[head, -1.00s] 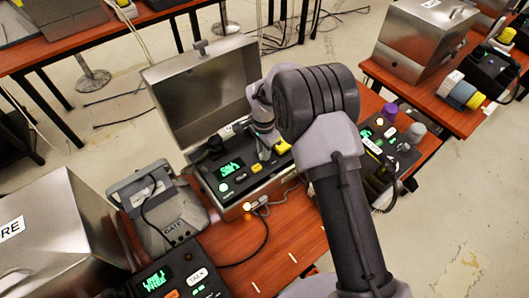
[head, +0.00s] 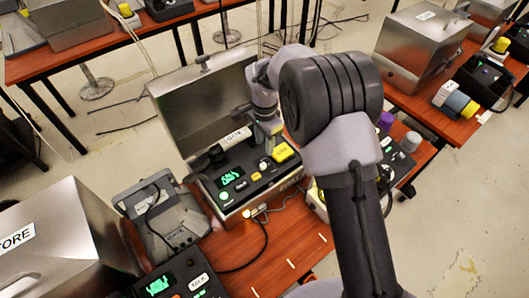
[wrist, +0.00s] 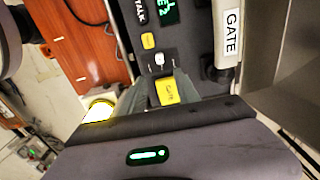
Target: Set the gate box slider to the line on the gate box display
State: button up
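The gate box (head: 262,198) stands open on the red-brown table, its steel lid raised behind. Its dark panel has a lit green display (head: 231,177), whose text is too blurred to read, and a yellow block (head: 283,152). A small white knob (head: 264,164) on the panel, perhaps the slider, also shows in the wrist view (wrist: 158,59). My gripper (head: 270,138) is over the panel's right part, by the knob and yellow block. In the wrist view its grey fingers are apart, with the yellow block (wrist: 168,91) between them. Contact cannot be told.
A grey GATE-marked phone unit (head: 165,218) stands left of the box. A steel STORE box (head: 60,235) is at the lower left. Knobbed equipment (head: 398,155) stands right of my arm. The raised lid (head: 205,105) is close behind my gripper.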

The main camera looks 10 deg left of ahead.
notch_tip(320, 180, up, 7)
jog(key=p, duration=0.1)
jog(key=shift+f, duration=0.15)
jog(key=s+d+r+n+t+y+b, duration=0.1)
jog(key=s+d+r, duration=0.5)
jog(key=d+r, duration=0.15)
jog(key=s+d+r+n+t+y+b, duration=0.1)
jog(key=s+d+r+t+b, duration=0.1)
jog(key=s+d+r, duration=0.45)
jog(key=s+d+n+t, duration=0.1)
jog(key=s+d, duration=0.2)
jog(key=s, duration=0.4)
jog(key=s+d+n+t+b, duration=0.1)
jog(key=s+d, duration=0.3)
jog(key=s, duration=0.3)
jog(key=shift+r+t+b, duration=0.3)
jog(key=shift+r+t, duration=0.1)
